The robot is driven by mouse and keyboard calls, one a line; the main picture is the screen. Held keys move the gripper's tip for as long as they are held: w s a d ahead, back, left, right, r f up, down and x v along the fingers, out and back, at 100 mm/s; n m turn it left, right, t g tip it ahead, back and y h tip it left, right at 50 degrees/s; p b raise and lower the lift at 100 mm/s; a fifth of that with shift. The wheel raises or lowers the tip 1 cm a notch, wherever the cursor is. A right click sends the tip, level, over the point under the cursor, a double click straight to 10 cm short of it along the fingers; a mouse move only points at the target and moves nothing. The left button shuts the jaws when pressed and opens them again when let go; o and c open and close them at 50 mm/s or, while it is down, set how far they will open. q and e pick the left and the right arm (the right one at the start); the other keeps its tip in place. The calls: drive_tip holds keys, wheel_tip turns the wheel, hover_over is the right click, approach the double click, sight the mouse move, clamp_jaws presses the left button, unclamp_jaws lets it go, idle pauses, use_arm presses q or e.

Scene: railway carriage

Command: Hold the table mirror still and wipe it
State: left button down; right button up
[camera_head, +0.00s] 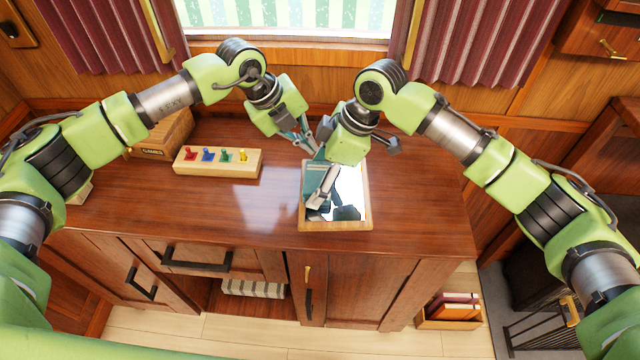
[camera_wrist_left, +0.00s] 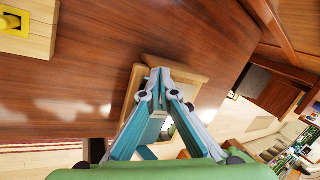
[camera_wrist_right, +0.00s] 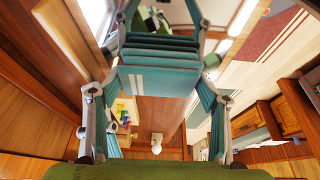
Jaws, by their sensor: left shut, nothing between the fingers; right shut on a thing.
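The table mirror (camera_head: 336,226) has a light wooden frame and lies on the cabinet top, its glass facing up. My left gripper (camera_head: 309,146) is shut and empty at the mirror's far left corner. In the left wrist view its closed fingertips (camera_wrist_left: 160,75) overlap the wooden frame; I cannot tell whether they touch it. My right gripper (camera_head: 318,198) is over the left part of the glass. It is shut on a folded teal cloth with white stripes (camera_wrist_right: 158,80), clear in the right wrist view. My right gripper and the cloth hide part of the glass.
A wooden peg board (camera_head: 217,163) with several coloured pegs lies left of the mirror. A games box (camera_head: 160,135) stands behind it. The cabinet top (camera_head: 420,200) is clear right of the mirror. The curtained window wall is close behind.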

sight(345, 189)
use_arm(q)
drive_tip(key=shift+s+a+f, duration=0.1)
drive_tip(key=shift+s+f, duration=0.05)
drive_tip(key=shift+f, duration=0.2)
use_arm(e)
drive_tip(key=d, duration=0.7)
drive_tip(key=shift+w+d+r, duration=0.1)
drive_tip(key=shift+d+r, duration=0.05)
wheel_tip(345, 189, up, 8)
drive_tip(key=shift+r, duration=0.15)
use_arm(q)
drive_tip(key=shift+r, duration=0.15)
use_arm(e)
drive_tip(key=shift+r, duration=0.1)
idle(0.4)
use_arm(q)
drive_tip(key=shift+w+r+p, duration=0.25)
drive_tip(key=shift+r+p, duration=0.45)
drive_tip(key=shift+r, duration=0.3)
wheel_tip(345, 189, up, 4)
drive_tip(key=shift+r+p, duration=0.1)
drive_tip(key=shift+p, duration=0.9)
use_arm(e)
wheel_tip(345, 189, up, 3)
drive_tip(key=shift+w, duration=0.1)
